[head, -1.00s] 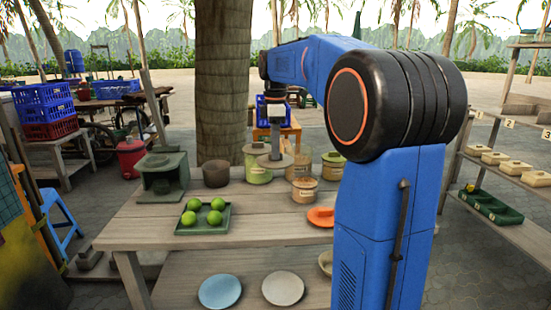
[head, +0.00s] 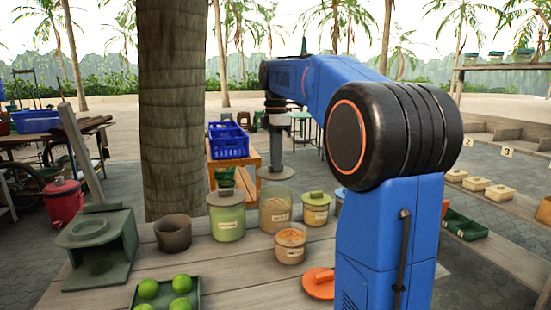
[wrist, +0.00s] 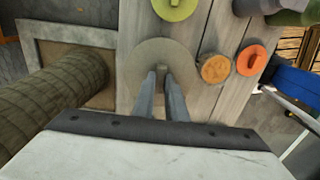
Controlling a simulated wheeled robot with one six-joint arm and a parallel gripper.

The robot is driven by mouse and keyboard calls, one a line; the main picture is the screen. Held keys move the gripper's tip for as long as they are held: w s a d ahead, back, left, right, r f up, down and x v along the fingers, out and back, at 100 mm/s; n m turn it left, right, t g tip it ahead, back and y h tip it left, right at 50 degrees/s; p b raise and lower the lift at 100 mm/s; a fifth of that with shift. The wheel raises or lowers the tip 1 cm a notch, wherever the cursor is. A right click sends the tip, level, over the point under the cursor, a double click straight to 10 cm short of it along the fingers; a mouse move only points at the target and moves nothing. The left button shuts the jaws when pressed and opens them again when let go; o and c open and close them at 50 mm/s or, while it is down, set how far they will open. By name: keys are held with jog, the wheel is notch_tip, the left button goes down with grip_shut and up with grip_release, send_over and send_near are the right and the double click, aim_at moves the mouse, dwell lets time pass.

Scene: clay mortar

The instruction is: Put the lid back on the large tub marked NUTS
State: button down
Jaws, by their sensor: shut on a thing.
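My gripper (head: 276,165) is shut on a round grey-brown lid (head: 265,174), held about level. In the wrist view the lid (wrist: 140,80) spreads as a wide disc around my gripper's fingertips (wrist: 162,70). In the head view the lid appears just above a large clear tub (head: 275,212) with pale brown contents and no lid of its own. Its label is too small to read. I cannot tell exactly how lid and rim line up in depth. The large tub cannot be made out in the wrist view.
In front are a small open tub (head: 290,246) and an orange lid (head: 319,284). A brown bowl (head: 173,234) and a tree trunk (head: 172,110) are to the left.

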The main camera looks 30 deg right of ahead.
aim_at(276, 175)
jog(key=shift+f, duration=2.5)
jog(key=shift+f, duration=0.15)
dwell(0.5)
jog(key=c, duration=1.2)
grip_release()
jog(key=shift+r, duration=3.5)
grip_shut()
